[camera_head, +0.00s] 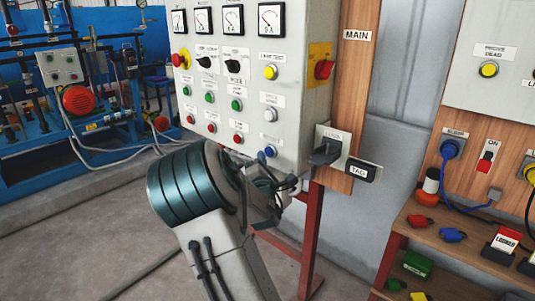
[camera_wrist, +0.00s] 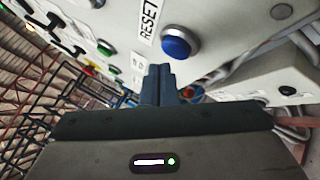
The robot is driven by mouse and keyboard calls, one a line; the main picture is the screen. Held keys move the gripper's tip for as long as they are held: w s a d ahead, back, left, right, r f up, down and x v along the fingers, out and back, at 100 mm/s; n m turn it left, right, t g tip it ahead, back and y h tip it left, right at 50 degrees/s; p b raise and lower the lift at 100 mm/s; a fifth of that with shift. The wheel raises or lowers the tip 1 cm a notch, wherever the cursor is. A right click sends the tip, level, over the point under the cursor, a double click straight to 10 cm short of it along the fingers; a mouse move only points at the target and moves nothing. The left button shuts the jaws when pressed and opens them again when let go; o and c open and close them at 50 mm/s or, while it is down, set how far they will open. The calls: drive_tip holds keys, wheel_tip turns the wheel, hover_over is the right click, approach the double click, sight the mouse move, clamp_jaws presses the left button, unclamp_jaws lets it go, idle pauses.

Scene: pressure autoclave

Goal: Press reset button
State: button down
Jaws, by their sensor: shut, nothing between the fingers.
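The reset button is a round blue button (camera_wrist: 178,46) on the light grey control panel, with a RESET label (camera_wrist: 149,20) beside it in the wrist view. In the head view the blue button (camera_head: 270,151) sits at the lower right of the panel face, just above my arm's end. My gripper (camera_wrist: 159,70) is shut and empty. Its fingertips point at the panel and appear just below and left of the blue button in the wrist view. I cannot tell whether they touch anything. In the head view my wrist hides the fingertips.
The control panel (camera_head: 300,105) also carries gauges, black selector knobs, a red emergency knob (camera_head: 181,60), and green, red, white and yellow buttons. A lever switch (camera_head: 326,150) and tag (camera_head: 361,170) are right of it. A shelf (camera_head: 440,236) with padlocks stands at right.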

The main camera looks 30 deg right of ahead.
drive_tip(key=shift+d, duration=0.15)
drive_tip(key=shift+w+d+b, duration=0.15)
drive_tip(key=shift+d+b, duration=0.15)
drive_tip(key=shift+w+d, duration=0.15)
drive_tip(key=shift+d, duration=0.25)
idle(1.1)
drive_tip(key=shift+s+a, duration=0.3)
drive_tip(key=shift+a, duration=0.5)
drive_tip(key=shift+a, duration=0.1)
drive_tip(key=a, duration=0.1)
drive_tip(key=s+a, duration=0.1)
drive_tip(key=a, duration=0.2)
drive_tip(key=shift+s+a, duration=0.25)
drive_tip(key=shift+s, duration=0.1)
idle(0.5)
